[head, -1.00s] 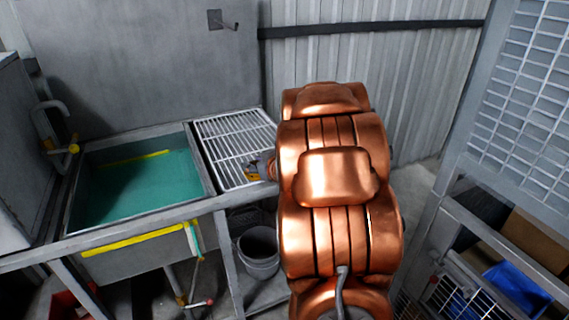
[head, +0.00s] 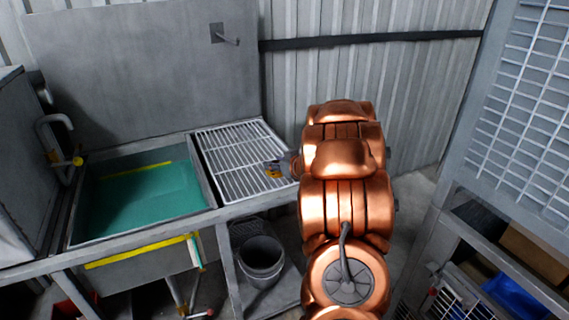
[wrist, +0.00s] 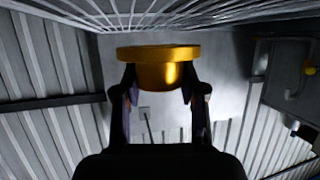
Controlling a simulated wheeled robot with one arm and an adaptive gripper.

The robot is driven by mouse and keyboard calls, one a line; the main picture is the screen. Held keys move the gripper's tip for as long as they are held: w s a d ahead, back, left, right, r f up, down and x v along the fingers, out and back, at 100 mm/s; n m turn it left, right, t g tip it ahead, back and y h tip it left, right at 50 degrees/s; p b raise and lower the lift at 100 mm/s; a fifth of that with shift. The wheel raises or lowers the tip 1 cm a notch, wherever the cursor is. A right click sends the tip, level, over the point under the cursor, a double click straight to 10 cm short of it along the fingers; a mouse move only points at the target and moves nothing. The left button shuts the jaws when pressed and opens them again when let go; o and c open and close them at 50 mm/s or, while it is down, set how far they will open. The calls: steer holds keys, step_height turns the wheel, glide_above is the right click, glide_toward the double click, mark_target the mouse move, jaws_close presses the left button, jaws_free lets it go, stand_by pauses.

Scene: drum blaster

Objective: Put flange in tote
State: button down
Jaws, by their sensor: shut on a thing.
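The flange (wrist: 158,68) is a shiny gold-yellow round piece with a wide rim and a narrower body. In the wrist view my gripper (wrist: 162,90) has one finger on each side of its narrower body and is shut on it. In the head view my gripper (head: 284,166) and the small yellow flange (head: 272,169) show at the right part of the wire rack. I cannot tell the height of the flange above the rack. A blue container (head: 514,296) sits low at the right, partly cut off; I cannot tell whether it is the tote.
The wire rack (head: 235,152) is beside a sink basin with a green bottom (head: 145,195). A grey bucket (head: 261,258) stands below the rack. A brown box (head: 535,250) is on the right-hand shelf, beneath a mesh panel (head: 520,110). My copper arm hides the middle floor.

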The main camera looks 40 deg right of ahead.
steer(key=d, duration=0.2)
steer(key=w+d, duration=0.1)
steer(key=shift+d+f+p, duration=0.1)
steer(key=shift+d+p, duration=0.3)
steer(key=shift+d+f, duration=0.1)
steer(key=shift+d, duration=0.45)
steer(key=shift+w+d+f, duration=0.1)
steer(key=shift+d+f, duration=0.15)
steer(key=shift+f, duration=0.05)
steer(key=shift+f+p, duration=0.85)
steer(key=shift+f, duration=0.45)
steer(key=shift+f, duration=0.15)
steer(key=c, duration=0.7)
jaws_free()
steer(key=shift+a, duration=0.1)
steer(key=shift+o, duration=0.2)
steer(key=shift+f+b, duration=0.15)
steer(key=shift+b, duration=0.3)
steer(key=b+v, duration=0.1)
steer(key=v, duration=0.7)
steer(key=shift+r, duration=0.2)
steer(key=shift+w, duration=0.2)
